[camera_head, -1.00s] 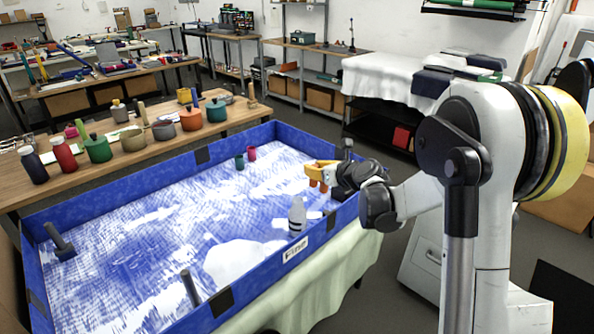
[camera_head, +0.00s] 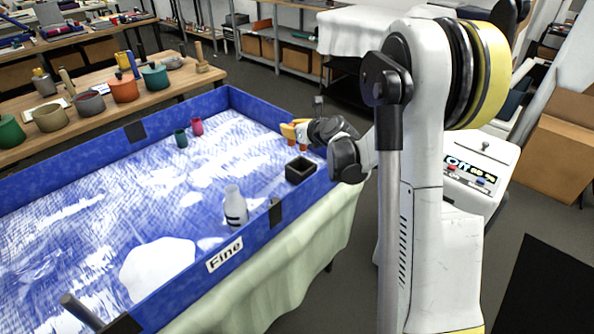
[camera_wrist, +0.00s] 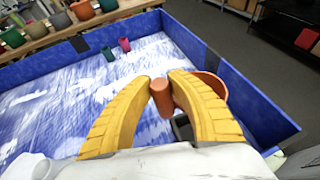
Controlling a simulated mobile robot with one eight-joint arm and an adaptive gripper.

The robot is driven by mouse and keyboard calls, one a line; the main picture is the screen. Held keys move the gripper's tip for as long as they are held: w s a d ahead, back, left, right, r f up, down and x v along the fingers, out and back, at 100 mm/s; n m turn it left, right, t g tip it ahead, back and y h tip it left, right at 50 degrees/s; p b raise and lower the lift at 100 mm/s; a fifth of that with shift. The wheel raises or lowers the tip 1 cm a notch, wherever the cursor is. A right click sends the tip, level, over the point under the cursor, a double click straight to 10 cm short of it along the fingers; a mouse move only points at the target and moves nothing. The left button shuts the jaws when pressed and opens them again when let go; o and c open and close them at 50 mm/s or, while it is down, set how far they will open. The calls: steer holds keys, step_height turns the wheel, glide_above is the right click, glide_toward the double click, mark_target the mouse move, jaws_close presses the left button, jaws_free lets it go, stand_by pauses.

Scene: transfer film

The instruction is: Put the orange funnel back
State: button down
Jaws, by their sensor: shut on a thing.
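My gripper (camera_wrist: 162,95) has yellow curved fingers shut on the orange funnel (camera_wrist: 162,99). In the wrist view, a narrow orange cylindrical part sits between the fingertips, and its wider round part (camera_wrist: 213,83) shows behind the right finger, partly hidden. In the head view, my gripper (camera_head: 296,131) is over the right part of the blue-walled tray (camera_head: 150,120), and the funnel is mostly hidden there. A small black open square box (camera_head: 301,170) stands in the tray, lower in the picture than my gripper. It shows partly behind the right finger in the wrist view (camera_wrist: 182,128).
A white bottle (camera_head: 235,205) stands near the tray's front wall, marked "Fine". Green (camera_head: 181,138) and magenta (camera_head: 197,126) cups stand near the back wall. Several pots, one orange (camera_head: 123,88), line the wooden bench behind. A grey handled tool (camera_head: 84,312) is at lower left.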

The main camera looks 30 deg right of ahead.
steer(key=shift+w+d+f, duration=0.15)
steer(key=shift+d+f, duration=0.05)
steer(key=shift+f, duration=0.15)
step_height(320, 180, down, 9)
steer(key=b, duration=0.4)
steer(key=shift+f+b, duration=0.2)
steer(key=shift+b, duration=0.2)
steer(key=shift+a, duration=0.1)
steer(key=shift+f, duration=0.15)
steer(key=c, duration=1.3)
jaws_free()
steer(key=shift+o, duration=0.2)
